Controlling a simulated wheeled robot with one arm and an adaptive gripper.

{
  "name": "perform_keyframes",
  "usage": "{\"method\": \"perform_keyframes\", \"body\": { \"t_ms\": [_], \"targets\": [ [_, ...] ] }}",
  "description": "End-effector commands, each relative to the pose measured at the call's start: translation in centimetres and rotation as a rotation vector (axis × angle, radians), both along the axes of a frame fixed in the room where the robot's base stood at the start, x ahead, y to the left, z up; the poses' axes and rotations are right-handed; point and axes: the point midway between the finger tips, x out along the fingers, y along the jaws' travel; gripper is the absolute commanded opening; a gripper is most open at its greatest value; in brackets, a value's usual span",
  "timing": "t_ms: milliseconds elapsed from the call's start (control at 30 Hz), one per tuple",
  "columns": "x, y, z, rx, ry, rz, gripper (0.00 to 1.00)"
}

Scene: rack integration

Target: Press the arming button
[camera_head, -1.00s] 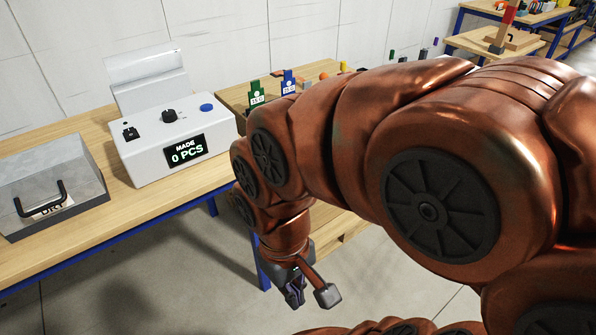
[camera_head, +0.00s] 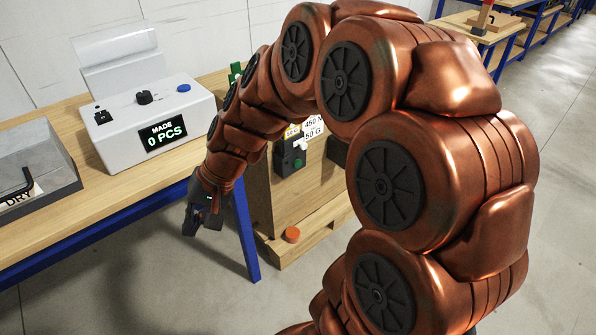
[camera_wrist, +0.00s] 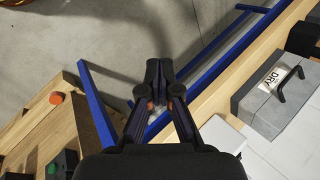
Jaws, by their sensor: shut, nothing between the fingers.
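A white machine (camera_head: 120,150) with a display reading "MADE 0 PCS" stands on the wooden bench. A blue button (camera_head: 183,88) is at the right of its top, beside a black knob (camera_head: 143,97) and a small black switch (camera_head: 101,117). No label marks any of them as the arming button. My gripper (camera_head: 190,228) points down in front of the bench's blue edge, lower than the machine and apart from it. In the wrist view my gripper (camera_wrist: 158,72) has its fingers together and empty, above the floor and bench edge. The machine's white corner (camera_wrist: 224,136) shows beside it.
A grey box (camera_head: 38,175) marked "DRY" sits on the bench at left. A wooden stand (camera_head: 262,205) with a black box (camera_head: 291,157) bearing a green button is right of the blue bench leg (camera_head: 243,225). An orange disc (camera_head: 292,234) lies low on the stand.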

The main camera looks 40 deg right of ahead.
Motion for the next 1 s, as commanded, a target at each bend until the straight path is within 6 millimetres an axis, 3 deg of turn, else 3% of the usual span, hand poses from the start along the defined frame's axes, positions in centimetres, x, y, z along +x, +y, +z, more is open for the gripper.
{"method": "perform_keyframes", "body": {
  "t_ms": [33,167,300,500,733,1000],
  "targets": [
    [2.3,-1.0,-1.4,0.042,-0.015,-0.072,0.00],
    [7.7,-4.4,-3.0,0.139,-0.060,-0.264,0.00],
    [12.9,-10.0,-5.2,0.223,-0.103,-0.490,0.00],
    [17.2,-19.4,-9.5,0.305,-0.133,-0.799,0.00],
    [18.2,-30.9,-15.6,0.354,-0.140,-1.139,0.00],
    [15.2,-42.6,-23.5,0.379,-0.112,-1.496,0.00]
  ]
}}
